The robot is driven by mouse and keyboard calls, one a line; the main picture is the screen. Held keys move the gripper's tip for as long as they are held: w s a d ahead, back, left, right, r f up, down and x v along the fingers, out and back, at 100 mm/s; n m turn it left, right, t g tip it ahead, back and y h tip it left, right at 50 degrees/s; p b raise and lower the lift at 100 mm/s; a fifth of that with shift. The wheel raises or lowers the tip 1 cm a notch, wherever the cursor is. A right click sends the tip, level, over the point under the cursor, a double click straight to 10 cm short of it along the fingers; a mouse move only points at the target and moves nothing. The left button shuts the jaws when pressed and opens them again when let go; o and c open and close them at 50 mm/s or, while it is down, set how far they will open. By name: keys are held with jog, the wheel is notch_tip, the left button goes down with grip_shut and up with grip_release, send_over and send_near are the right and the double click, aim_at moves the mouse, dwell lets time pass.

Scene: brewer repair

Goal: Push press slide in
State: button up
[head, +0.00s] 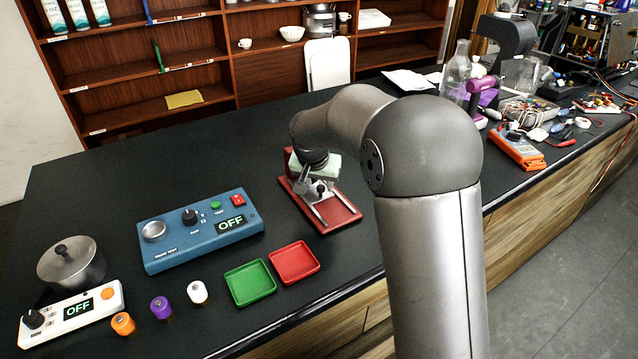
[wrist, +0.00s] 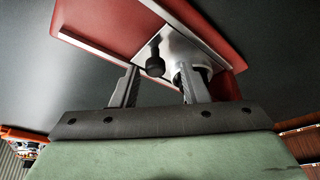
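The press (head: 335,215) is a red base with two silver rails running towards its front edge. Its silver slide (wrist: 190,48) with a black knob (wrist: 155,62) is at the back part of the rails, partly hidden by my gripper in the head view. My gripper (head: 306,186) is low over the back of the press. In the wrist view the two grey fingers (wrist: 158,72) stand apart, with the knob appearing between them and a little beyond the tips. The right fingertip overlaps the slide; I cannot tell if it touches.
A green tray (head: 250,283) and a red tray (head: 294,263) lie in front of the press. A blue tester (head: 200,230) reading OFF stands to the left.

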jog(key=b+v, duration=0.1)
jog(key=v, duration=1.6)
jog(key=shift+r, duration=0.25)
jog(key=shift+s, duration=0.1)
